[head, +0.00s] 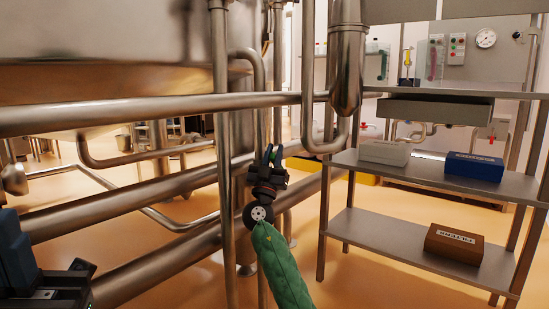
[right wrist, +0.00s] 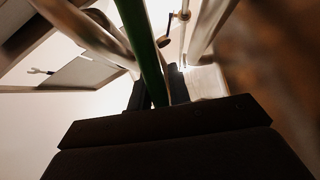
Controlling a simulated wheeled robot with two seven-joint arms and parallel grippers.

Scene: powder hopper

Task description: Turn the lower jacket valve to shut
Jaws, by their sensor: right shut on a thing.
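My right gripper (head: 270,158) is in front of the thin upright pipes near the middle of the head view, with my green-sleeved arm below it. It is shut on a green bar-shaped handle (head: 275,155), seemingly the lower jacket valve's lever. In the right wrist view the green handle (right wrist: 143,45) runs up between the two dark fingers (right wrist: 157,93). The valve body is mostly hidden behind the gripper, and I cannot tell the lever's angle to its pipe. My left gripper (head: 68,280) is at the lower left of the head view, partly cut off, its jaws unclear.
A thick horizontal pipe (head: 150,114) crosses at the left, under a large steel vessel (head: 110,40). A steel shelf unit (head: 400,237) at the right bears a white box (head: 385,153), a blue box (head: 473,167) and a brown box (head: 454,243). Upright pipes (head: 222,180) stand close beside my right gripper.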

